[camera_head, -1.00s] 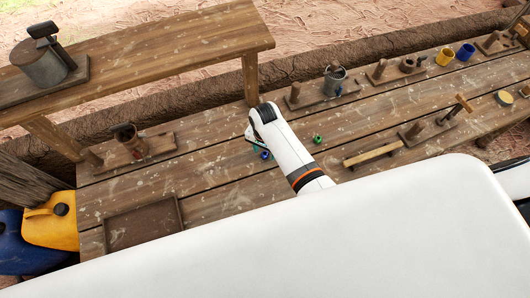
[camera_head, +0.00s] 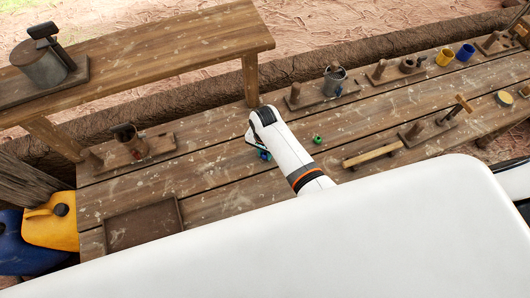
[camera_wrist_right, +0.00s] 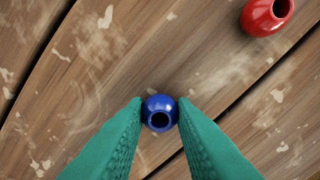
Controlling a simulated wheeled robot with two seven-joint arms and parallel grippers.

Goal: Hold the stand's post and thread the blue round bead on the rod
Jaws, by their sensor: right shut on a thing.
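The blue round bead (camera_wrist_right: 160,112) is between the two green fingertips of my right gripper (camera_wrist_right: 160,115) in the right wrist view, with its hole facing the camera. The fingers are shut on its sides. In the head view the right gripper (camera_head: 262,152) is low over the bench, mostly behind my white wrist, and a bit of the blue bead (camera_head: 265,156) shows. I cannot tell whether the bead touches the bench. My left gripper is not in view. I cannot tell for sure which wooden piece is the stand with the post and rod.
A red bead (camera_wrist_right: 266,14) lies up and right of the gripper. A green bead (camera_head: 317,139) lies right of my wrist. A wooden bar (camera_head: 373,154) and a base with an upright (camera_head: 416,131) are farther right. A brown tray (camera_head: 144,226) is at the left.

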